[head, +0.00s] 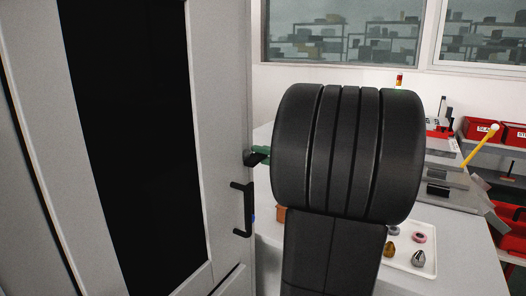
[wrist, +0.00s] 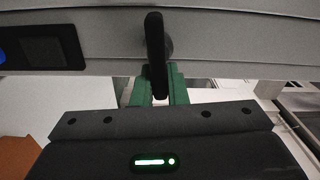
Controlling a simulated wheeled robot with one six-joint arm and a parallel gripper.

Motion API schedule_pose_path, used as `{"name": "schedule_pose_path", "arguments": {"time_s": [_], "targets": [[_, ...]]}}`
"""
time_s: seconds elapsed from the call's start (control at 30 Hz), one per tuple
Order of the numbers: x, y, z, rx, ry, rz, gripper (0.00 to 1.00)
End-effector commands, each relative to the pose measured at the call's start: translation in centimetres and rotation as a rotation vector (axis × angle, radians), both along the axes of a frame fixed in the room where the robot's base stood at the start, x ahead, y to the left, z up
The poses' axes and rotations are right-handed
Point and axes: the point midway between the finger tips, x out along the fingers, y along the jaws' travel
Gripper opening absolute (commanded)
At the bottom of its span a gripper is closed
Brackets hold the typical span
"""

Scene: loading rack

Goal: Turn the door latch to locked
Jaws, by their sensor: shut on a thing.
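The door latch (wrist: 155,45) is a black lever on the grey door face, central in the wrist view. It runs top to bottom in that picture, from its round hub down between the green fingers of my gripper (wrist: 160,80). My gripper is shut on the latch. In the head view my gripper (head: 261,154) shows as a bit of green at the edge of the grey door (head: 200,130), and the latch (head: 251,158) is a small dark shape there. My arm hides most of the gripper, and I cannot tell from the frames whether the latch reads locked.
A black door handle (head: 242,212) sits just below the latch. A table with a white tray (head: 408,268) holding small parts stands right of the door. Red bins (head: 480,129) are on a rack farther right. A dark panel with a blue spot (wrist: 42,48) is left of the latch.

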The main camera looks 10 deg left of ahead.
Motion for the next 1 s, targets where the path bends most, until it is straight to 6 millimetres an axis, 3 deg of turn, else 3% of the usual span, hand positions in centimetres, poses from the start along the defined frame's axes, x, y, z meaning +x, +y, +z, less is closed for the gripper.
{"name": "schedule_pose_path", "arguments": {"time_s": [0.03,0.7,0.73,0.83,1.0], "targets": [[-0.39,0.16,-0.65,-0.001,0.029,0.014,0.0],[-0.43,0.18,-0.78,0.019,0.083,0.014,0.0],[-0.43,0.18,-0.77,0.019,0.082,0.014,0.15],[-0.43,0.18,-0.72,0.019,0.082,0.014,0.34],[-0.32,0.12,-0.53,0.021,0.078,0.01,0.35]]}}
